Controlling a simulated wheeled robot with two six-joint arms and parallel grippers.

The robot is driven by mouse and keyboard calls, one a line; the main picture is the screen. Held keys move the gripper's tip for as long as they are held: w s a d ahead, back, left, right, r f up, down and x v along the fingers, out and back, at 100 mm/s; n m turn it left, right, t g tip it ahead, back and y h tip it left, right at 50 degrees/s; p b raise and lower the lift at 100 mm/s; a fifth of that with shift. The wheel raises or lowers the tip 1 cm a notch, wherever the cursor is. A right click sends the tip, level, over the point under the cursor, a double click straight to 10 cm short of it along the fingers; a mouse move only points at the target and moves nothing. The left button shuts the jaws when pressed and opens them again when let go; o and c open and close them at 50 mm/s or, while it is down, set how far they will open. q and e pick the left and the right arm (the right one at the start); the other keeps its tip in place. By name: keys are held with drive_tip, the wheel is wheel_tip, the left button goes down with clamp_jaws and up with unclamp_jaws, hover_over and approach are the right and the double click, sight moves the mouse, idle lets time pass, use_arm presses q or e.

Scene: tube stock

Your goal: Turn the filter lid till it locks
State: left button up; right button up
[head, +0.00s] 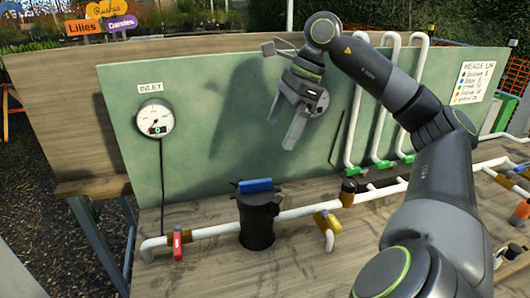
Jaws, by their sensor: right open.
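The filter (257,232) is a dark upright canister set in the white pipe line on the wooden bench. Its dark lid (258,199) is on top and carries a blue bar handle (255,185) lying roughly left to right. Whether the lid is locked cannot be told from here. My right gripper (281,135) is open and empty, pointing down, above and slightly right of the lid and clearly apart from it. My left gripper is out of view.
A red-handled valve (177,243) is left of the filter, and a yellow-handled valve (327,222) is right of it. An inlet gauge (155,119) hangs on the green board (215,130) behind. White riser pipes (354,110) stand at the right.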

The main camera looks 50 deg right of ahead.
sight(257, 181)
drive_tip(key=p+x, duration=0.2)
drive_tip(key=x, duration=1.4)
drive_tip(key=shift+a, duration=0.15)
drive_tip(key=c, duration=0.8)
drive_tip(key=shift+f+m+t+b, duration=0.15)
drive_tip(key=shift+m+t+b, duration=0.15)
drive_tip(key=shift+m+b, duration=0.4)
drive_tip(key=shift+c, duration=0.2)
drive_tip(key=m+h+b, duration=0.1)
drive_tip(key=m, duration=0.1)
drive_tip(key=shift+m+t, duration=0.3)
drive_tip(key=shift+m, duration=0.4)
